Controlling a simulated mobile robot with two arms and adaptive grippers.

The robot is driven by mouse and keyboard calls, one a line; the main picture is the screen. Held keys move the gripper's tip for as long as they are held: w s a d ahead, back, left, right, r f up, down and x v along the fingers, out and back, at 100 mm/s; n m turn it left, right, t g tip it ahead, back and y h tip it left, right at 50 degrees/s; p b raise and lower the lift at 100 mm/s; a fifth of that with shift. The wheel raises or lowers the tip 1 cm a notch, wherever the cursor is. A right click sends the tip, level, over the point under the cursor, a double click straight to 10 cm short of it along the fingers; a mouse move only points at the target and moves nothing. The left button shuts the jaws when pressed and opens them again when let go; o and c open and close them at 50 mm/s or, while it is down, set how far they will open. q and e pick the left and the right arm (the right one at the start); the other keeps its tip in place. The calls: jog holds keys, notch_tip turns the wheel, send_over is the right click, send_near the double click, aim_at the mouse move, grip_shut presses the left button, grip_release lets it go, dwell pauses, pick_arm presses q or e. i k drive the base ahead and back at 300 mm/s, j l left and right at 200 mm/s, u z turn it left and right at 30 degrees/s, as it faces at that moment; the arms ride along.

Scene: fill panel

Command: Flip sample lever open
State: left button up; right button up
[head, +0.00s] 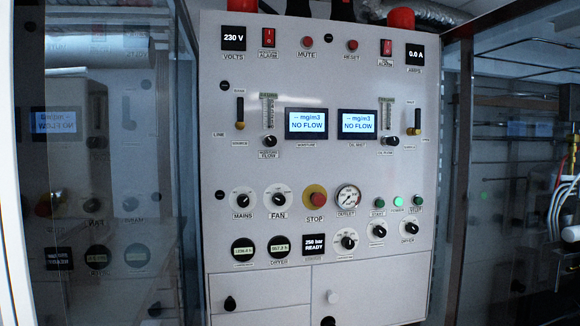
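A white control panel (300,175) faces me. A black lever with a yellow-orange lower part (240,112) stands upright at its upper left, with small labels around it. A similar black lever with a yellow lower part (416,120) is at the upper right. Their labels are too small to read surely, so I cannot tell which one is the sample lever. Beside each lever is a flow gauge, one at left (268,110) and one at right (387,115), with a black knob below each. Neither of my grippers is in view.
Two screens read NO FLOW, left (307,123) and right (357,123). Below are several black knobs, a red stop button (315,197) and a round pressure gauge (348,198). Glass (110,170) reflects the panel at left. A metal frame post (460,170) stands at right.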

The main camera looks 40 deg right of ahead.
aim_at(417, 132)
jog(key=z, duration=1.95)
jog(key=i+l, duration=0.4)
jog(key=l, duration=0.1)
